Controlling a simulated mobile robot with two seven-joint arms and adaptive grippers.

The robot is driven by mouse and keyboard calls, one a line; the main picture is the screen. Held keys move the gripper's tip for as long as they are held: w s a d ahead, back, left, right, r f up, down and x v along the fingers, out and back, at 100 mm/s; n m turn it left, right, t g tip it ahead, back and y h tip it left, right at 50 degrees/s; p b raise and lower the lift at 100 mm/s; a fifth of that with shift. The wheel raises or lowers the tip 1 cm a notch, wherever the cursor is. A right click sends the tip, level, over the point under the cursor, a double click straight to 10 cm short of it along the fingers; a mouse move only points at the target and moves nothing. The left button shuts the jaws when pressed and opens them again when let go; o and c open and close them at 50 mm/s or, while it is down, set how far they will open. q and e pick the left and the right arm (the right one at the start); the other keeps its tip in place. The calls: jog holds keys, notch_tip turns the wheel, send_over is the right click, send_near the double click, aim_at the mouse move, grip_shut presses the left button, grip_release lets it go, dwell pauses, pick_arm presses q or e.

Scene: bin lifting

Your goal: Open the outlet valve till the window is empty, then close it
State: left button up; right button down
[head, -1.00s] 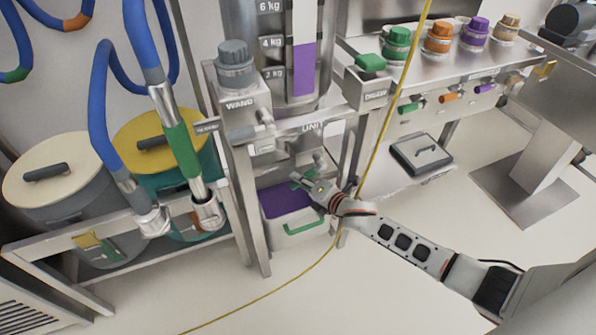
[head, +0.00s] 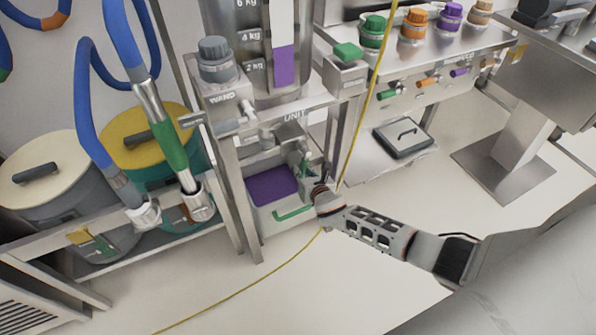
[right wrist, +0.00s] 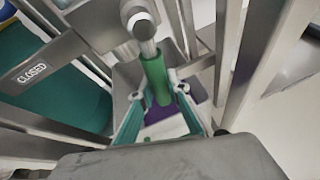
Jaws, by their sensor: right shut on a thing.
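The outlet valve's green handle (right wrist: 155,78) hangs from a metal stem in the right wrist view. My right gripper (right wrist: 157,97) is shut on it, with a teal finger on each side. In the head view the right gripper (head: 306,170) is under the unit, and the handle is largely hidden there. The window (head: 284,45) is a tall strip with purple in its lower part, its top between the 2 kg and 4 kg marks. A bin (head: 262,222) with purple inside and a green front handle stands below. My left gripper is not in view.
A CLOSED label (right wrist: 32,72) shows in the right wrist view. Frame posts (head: 234,190) stand left of the bin. A yellow cable (head: 365,120) runs down close to my right arm and across the floor. Lidded drums (head: 150,150) and hoses stand at the left.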

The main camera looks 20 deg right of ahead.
jog(key=shift+d+n+h, duration=0.5)
jog(key=shift+d+n, duration=0.1)
jog(key=shift+d, duration=0.25)
jog(key=c, duration=1.9)
grip_release()
jog(key=shift+s, duration=0.15)
jog(key=v, duration=1.1)
jog(key=shift+s, duration=0.35)
jog(key=shift+r, duration=0.1)
